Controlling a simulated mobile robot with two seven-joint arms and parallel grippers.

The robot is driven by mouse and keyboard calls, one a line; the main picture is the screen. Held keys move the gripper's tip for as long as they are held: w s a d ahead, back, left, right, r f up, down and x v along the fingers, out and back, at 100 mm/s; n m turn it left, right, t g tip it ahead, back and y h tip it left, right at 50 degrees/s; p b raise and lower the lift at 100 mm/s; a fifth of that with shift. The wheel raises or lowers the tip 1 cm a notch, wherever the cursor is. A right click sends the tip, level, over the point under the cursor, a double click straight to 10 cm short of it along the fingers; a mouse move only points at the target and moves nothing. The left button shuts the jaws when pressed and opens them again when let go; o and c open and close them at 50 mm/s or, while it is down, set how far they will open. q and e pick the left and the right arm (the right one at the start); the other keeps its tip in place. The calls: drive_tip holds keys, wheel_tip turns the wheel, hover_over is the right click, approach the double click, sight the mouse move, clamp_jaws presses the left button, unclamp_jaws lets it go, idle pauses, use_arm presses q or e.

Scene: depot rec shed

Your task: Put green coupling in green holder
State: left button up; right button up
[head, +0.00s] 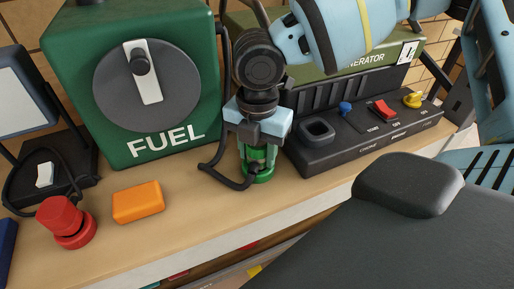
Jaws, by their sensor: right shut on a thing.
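My right gripper (258,150) points down at the middle of the bench, between the FUEL box and the generator panel. It is shut on the green coupling (259,154), which shows between its fingers and looks upright. The green holder (264,176) shows as a green ring on the bench directly under the coupling. My left gripper is not in view.
A green FUEL box (197,112) with a grey dial stands behind left. The black generator panel (345,150) sits close on the right. An orange block (138,202) and a red coupling on a red base (75,238) are at left. The bench front is clear.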

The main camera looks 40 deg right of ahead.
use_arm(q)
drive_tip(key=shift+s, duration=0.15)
use_arm(e)
drive_tip(key=o, duration=1.1)
drive_tip(key=shift+c, duration=0.2)
wheel_tip(320, 180, up, 7)
drive_tip(key=shift+f, duration=0.15)
drive_tip(key=shift+r, duration=0.65)
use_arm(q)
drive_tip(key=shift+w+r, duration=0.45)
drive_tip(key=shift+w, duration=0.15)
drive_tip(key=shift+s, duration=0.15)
use_arm(e)
drive_tip(key=shift+f, duration=0.1)
